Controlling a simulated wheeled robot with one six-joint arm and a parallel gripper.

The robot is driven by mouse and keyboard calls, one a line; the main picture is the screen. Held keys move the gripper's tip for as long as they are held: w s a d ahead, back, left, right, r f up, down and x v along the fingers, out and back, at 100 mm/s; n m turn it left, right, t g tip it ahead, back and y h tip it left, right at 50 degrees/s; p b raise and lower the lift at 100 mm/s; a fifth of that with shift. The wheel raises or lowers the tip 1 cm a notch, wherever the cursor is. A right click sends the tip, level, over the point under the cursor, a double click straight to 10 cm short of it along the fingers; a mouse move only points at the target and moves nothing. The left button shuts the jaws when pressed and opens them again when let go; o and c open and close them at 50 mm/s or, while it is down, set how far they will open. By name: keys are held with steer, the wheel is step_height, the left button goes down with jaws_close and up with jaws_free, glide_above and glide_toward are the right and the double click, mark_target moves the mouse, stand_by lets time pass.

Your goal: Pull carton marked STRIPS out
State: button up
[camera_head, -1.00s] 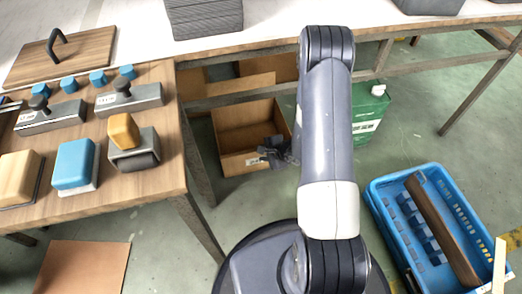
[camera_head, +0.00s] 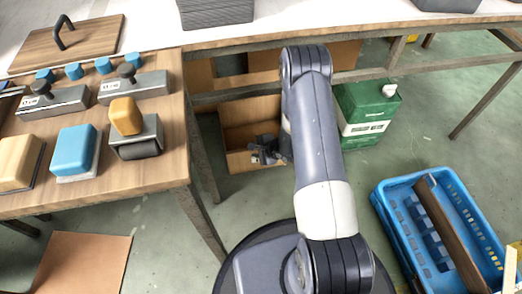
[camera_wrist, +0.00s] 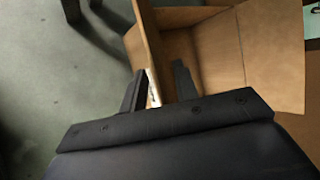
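An open brown cardboard carton (camera_head: 238,137) stands on the floor under the back table. In the wrist view its open inside (camera_wrist: 205,55) fills the upper right. A white label shows on the outer face of its near wall, too small to read. My gripper (camera_head: 262,152) is at the carton's near wall in the head view. In the wrist view my gripper (camera_wrist: 158,88) has its fingers apart, with the wall's upper edge between them: the left finger outside, the right finger inside. I see no clear contact of both fingers with the wall.
A green container (camera_head: 365,115) stands right of the carton. The side table's leg (camera_head: 202,160) is close on the left. More cardboard boxes sit behind, under the back table (camera_head: 330,30). A blue crate (camera_head: 390,215) is at the lower right. Green floor lies between.

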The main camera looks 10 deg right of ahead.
steer(key=shift+w+a+f, duration=0.15)
steer(key=shift+w+f, duration=0.05)
steer(key=shift+f, duration=0.05)
steer(key=shift+c, duration=0.2)
jaws_close()
